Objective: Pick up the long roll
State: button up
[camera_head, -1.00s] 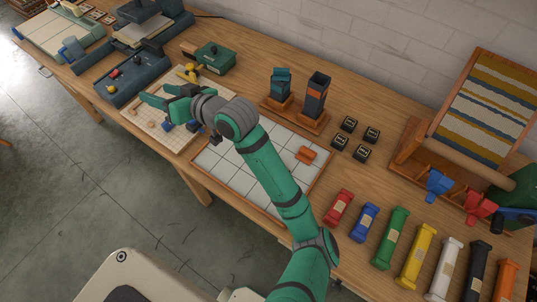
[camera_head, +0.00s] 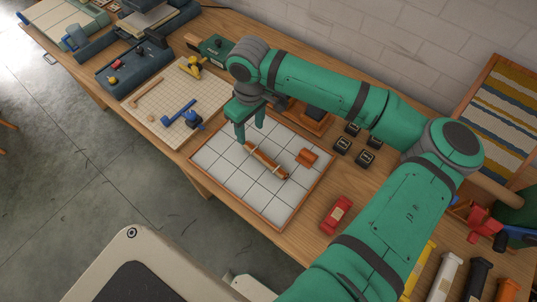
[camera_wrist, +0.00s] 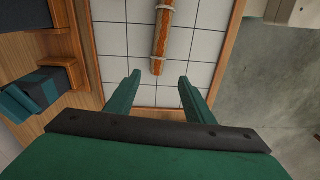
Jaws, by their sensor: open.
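A long orange-brown roll (camera_head: 266,160) with a pale band near each end lies on the white tiled board (camera_head: 225,172) in its wooden frame. In the wrist view the roll (camera_wrist: 161,35) runs up out of the top edge, so its far end is cut off there. My gripper (camera_head: 251,128) is open and empty above the back left part of the board, close to the roll's back left end. In the wrist view the two fingertips of my gripper (camera_wrist: 160,77) are apart, and the roll's near end appears just beyond the gap between them.
A small orange piece (camera_head: 307,158) lies on the board right of the roll. Black cubes (camera_head: 353,129) stand behind the board to the right. A red skein (camera_head: 336,214) lies right of the board. A gridded board (camera_head: 150,115) with blue and yellow items is at left.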

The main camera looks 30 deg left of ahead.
jog(key=d, duration=0.1)
send_over(257, 150)
jog(key=shift+h, duration=0.3)
jog(key=f, duration=0.5)
jog(key=shift+w+d, duration=0.1)
jog(key=shift+w, duration=0.25)
jog(key=shift+d+f, duration=0.15)
jog(key=shift+f, duration=0.2)
jog(key=f, duration=0.2)
jog(key=s+f, duration=0.1)
jog(key=f, duration=0.1)
jog(key=shift+a+f, duration=0.1)
jog(key=shift+a, duration=0.15)
jog(key=shift+w+f, duration=0.15)
jog(key=shift+f, duration=0.25)
